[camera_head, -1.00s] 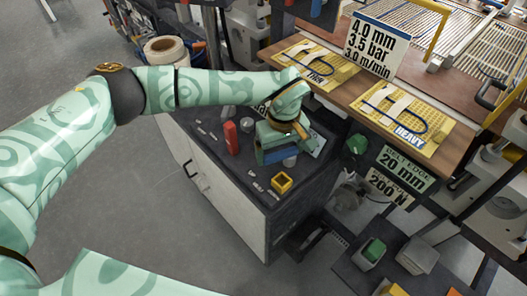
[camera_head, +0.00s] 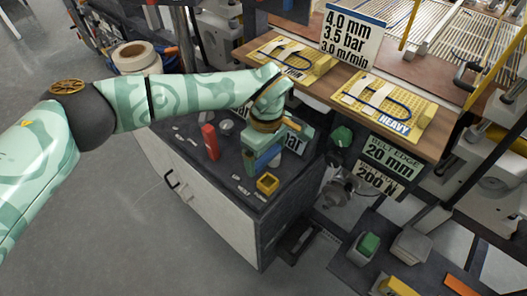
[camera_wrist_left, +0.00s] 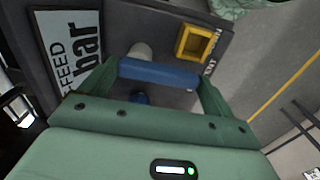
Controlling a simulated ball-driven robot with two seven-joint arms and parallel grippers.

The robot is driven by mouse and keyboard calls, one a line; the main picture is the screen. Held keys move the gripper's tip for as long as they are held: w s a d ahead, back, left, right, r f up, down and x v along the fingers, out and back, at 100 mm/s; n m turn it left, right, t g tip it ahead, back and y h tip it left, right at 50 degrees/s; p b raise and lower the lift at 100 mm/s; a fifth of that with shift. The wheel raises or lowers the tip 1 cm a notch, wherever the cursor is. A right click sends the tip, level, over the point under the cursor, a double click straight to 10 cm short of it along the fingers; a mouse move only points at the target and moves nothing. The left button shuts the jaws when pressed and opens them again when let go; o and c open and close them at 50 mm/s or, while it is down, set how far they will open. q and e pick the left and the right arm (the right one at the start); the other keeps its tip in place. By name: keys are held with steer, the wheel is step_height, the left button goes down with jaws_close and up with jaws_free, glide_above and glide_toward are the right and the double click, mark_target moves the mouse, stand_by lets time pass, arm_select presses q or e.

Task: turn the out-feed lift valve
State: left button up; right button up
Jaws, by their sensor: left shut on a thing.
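My left gripper (camera_head: 265,155) reaches down over the dark top of a white cabinet. It is shut on a blue bar-shaped handle, which I take to be the valve handle (camera_wrist_left: 158,72). In the left wrist view the bar lies across between the two green fingers. A grey round post (camera_wrist_left: 140,51) and a small dark blue round part (camera_wrist_left: 138,98) show beside the bar. The handle's base is mostly hidden by the gripper. My right gripper is not in view.
A red block (camera_head: 210,141) stands left of the gripper, and a yellow open box (camera_head: 267,184) sits in front of it. A wooden shelf with yellow mesh panels (camera_head: 385,105) is at the right. Grey floor (camera_head: 130,215) is open at the left.

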mark_target(267, 155)
arm_select(q)
steer(key=o, duration=1.1)
steer(key=shift+o, duration=0.2)
step_height(267, 155, up, 16)
steer(key=p, duration=0.2)
steer(key=shift+r, duration=0.2)
